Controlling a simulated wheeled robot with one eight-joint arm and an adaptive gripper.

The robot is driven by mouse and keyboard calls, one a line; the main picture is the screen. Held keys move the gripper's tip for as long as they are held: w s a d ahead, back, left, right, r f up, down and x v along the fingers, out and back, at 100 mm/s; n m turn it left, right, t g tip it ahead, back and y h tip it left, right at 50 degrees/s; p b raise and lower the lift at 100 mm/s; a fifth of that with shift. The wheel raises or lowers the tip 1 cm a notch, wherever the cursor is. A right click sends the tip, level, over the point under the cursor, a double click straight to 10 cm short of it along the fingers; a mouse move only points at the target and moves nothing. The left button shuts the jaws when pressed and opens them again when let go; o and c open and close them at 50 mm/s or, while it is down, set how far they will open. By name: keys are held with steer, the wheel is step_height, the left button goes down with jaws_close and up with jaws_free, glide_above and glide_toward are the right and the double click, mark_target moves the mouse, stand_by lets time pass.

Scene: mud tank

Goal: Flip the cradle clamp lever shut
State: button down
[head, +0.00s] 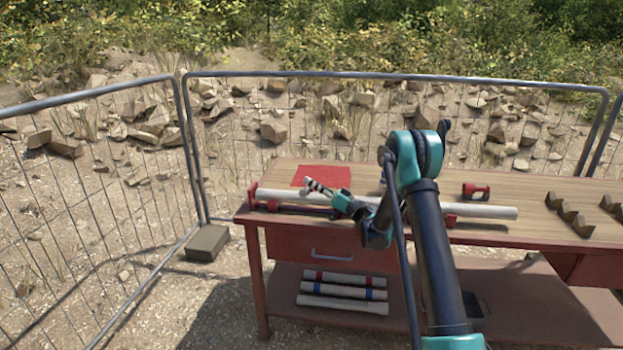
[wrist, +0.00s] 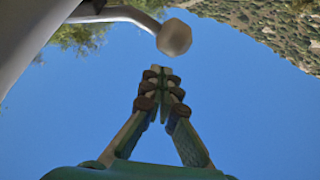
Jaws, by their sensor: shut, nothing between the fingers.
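A long white pipe (head: 490,211) lies along the front of the bench in a red and dark cradle (head: 290,208). A grey lever with an off-white knob (wrist: 174,37) shows in the wrist view, just beyond and to the right of my fingertips; it looks like the clamp lever, but I cannot make it out in the head view. My gripper (head: 309,183) is just above the left part of the pipe. In the wrist view my gripper (wrist: 161,72) is shut and empty, its tips below the knob and apart from it. My arm hides the pipe's middle.
A red mat (head: 322,176) lies behind the pipe. A red tool (head: 476,191) and brown notched blocks (head: 570,216) are to the right on the bench (head: 400,174). Banded pipes (head: 343,304) lie on the shelf below. Wire fencing (head: 290,120) stands behind and left.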

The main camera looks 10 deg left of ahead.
steer(key=shift+s+f, duration=0.25)
steer(key=shift+f, duration=0.15)
stand_by(0.3)
step_height(320, 180, up, 10)
stand_by(0.5)
